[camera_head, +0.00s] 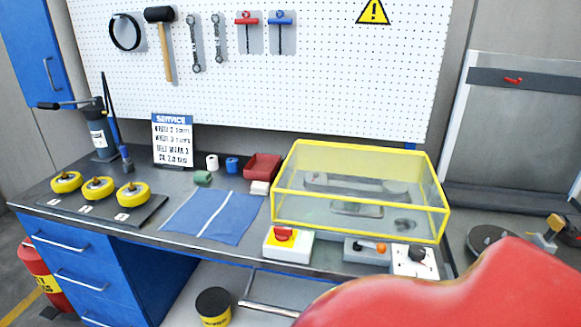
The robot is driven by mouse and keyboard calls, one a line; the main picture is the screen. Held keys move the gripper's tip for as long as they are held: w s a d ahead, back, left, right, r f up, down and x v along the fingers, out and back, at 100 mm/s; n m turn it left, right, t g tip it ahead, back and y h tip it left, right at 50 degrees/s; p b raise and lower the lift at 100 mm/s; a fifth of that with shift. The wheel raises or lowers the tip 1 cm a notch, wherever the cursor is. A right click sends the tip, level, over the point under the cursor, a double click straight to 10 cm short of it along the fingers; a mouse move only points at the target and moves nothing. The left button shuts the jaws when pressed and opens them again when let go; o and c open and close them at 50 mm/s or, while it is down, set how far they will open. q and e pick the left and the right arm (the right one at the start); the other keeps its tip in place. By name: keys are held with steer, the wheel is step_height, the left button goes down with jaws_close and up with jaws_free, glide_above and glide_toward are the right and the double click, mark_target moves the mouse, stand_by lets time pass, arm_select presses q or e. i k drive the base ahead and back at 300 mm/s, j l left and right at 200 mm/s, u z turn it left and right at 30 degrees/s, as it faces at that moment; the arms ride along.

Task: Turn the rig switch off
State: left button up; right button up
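The rig sits under a clear guard with a yellow frame (447,210) on the right part of the bench. Along the front of the guard are three controls. A white and yellow box with a red knob (284,233) is at the left. A grey box with an orange-tipped lever (372,247) is in the middle. A white box with a black knob (417,254) is at the right. I cannot tell from the picture which is the rig switch, nor read its setting. Neither of my grippers is in view.
The bench holds a blue cloth (214,216), several yellow wheels including this one (132,194), a red bin (262,166) and a service sign (173,141). A pegboard (330,80) with tools stands behind. The bottom right is blocked by a large red shape close to the camera.

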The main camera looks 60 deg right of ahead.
mark_target(282, 234)
steer(key=z, duration=1.4)
